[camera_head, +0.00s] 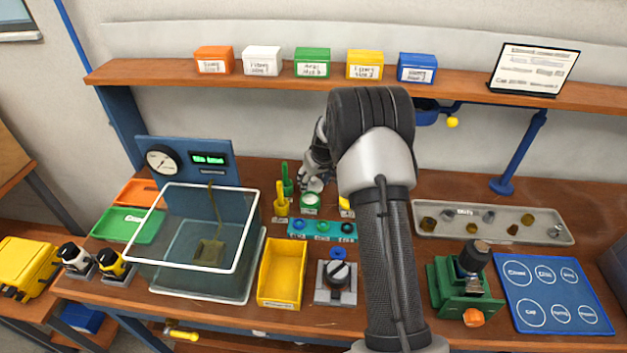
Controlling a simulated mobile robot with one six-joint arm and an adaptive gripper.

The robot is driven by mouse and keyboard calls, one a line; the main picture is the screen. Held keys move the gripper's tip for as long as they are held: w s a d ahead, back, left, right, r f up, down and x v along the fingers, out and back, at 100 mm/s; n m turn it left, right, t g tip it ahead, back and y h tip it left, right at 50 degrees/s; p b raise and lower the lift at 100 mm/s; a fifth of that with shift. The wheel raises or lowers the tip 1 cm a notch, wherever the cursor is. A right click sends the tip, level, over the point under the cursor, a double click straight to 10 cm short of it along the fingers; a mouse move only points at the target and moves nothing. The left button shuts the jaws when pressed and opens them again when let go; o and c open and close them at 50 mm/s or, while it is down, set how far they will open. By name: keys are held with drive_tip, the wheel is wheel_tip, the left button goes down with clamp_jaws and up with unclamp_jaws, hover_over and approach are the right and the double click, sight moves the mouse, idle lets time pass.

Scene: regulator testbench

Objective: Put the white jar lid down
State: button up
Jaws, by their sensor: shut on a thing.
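My gripper (311,178) is at the back middle of the bench, partly hidden by my own arm. It is shut on the white jar lid (316,185), a small pale disc at the fingertips. Just below it in the picture stands a small green jar (310,203) with a pale round top. The lid shows close above and behind this jar; I cannot tell whether they touch. The fingers are small and dark here, so the exact grip is hard to see.
A yellow holder (281,207) and a green one (287,186) stand left of the jar. A teal rack (321,230) lies in front. A glass tank (195,262), yellow bin (283,277), parts tray (480,212), green vise (455,290) and blue mat (553,291) take up bench space.

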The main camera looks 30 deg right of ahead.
drive_tip(key=shift+f+b, duration=0.3)
drive_tip(key=o, duration=0.8)
drive_tip(key=shift+f, duration=0.1)
